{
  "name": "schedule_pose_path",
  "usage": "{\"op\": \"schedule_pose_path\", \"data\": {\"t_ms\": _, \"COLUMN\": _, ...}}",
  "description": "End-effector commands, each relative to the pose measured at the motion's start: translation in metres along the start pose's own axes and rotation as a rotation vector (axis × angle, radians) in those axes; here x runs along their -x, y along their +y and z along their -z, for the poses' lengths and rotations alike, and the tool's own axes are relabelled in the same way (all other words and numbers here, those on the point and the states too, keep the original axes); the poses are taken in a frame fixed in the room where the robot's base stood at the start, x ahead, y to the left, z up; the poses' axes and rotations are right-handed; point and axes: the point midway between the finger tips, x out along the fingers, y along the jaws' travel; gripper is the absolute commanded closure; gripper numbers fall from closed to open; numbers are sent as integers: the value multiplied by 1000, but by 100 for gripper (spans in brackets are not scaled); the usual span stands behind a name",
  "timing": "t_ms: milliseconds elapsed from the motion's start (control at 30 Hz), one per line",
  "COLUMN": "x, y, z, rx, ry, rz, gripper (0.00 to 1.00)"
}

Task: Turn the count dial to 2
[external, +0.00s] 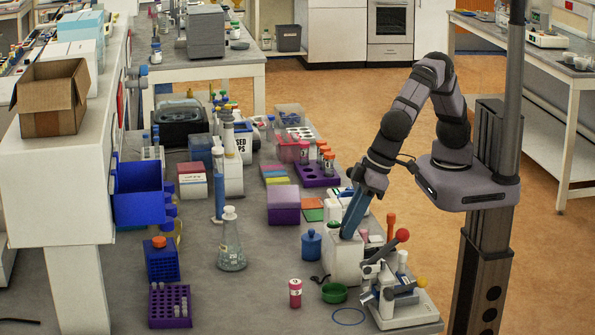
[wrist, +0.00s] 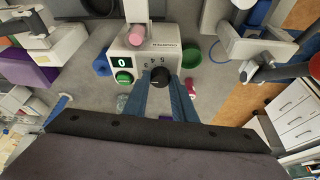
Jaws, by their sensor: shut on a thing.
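The count dial (wrist: 160,77) is a small round black knob on the front of a white tablet machine (wrist: 143,48). In the external view my gripper (external: 351,218) reaches down to the white machine (external: 343,262); the dial is hidden there.
A green button (wrist: 124,77) sits beside the dial, below the display. In the external view a press with a red-knobbed lever (external: 402,235) stands just right of the machine. A green dish (external: 334,293) and a red-pink bottle (external: 295,293) stand in front; a blue jar (external: 311,246) stands left.

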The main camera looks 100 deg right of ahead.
Motion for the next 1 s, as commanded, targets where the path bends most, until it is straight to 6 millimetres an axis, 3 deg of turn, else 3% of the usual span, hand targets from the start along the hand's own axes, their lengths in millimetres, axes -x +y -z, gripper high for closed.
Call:
{"op": "schedule_pose_path", "data": {"t_ms": 300, "x": 1, "y": -2, "z": 1, "rx": -107, "ry": 2, "rz": -41, "gripper": 98}}
{"op": "schedule_pose_path", "data": {"t_ms": 800, "x": 1, "y": -2, "z": 1, "rx": -123, "ry": 2, "rz": -47, "gripper": 98}}
{"op": "schedule_pose_path", "data": {"t_ms": 833, "x": 1, "y": -2, "z": 1, "rx": -123, "ry": 2, "rz": -47, "gripper": 69}}
{"op": "schedule_pose_path", "data": {"t_ms": 867, "x": 1, "y": -2, "z": 1, "rx": -123, "ry": 1, "rz": -47, "gripper": 62}}
{"op": "schedule_pose_path", "data": {"t_ms": 900, "x": 1, "y": -2, "z": 1, "rx": -123, "ry": 1, "rz": -47, "gripper": 58}}
{"op": "schedule_pose_path", "data": {"t_ms": 1000, "x": 1, "y": -2, "z": 1, "rx": -122, "ry": 1, "rz": -48, "gripper": 58}}
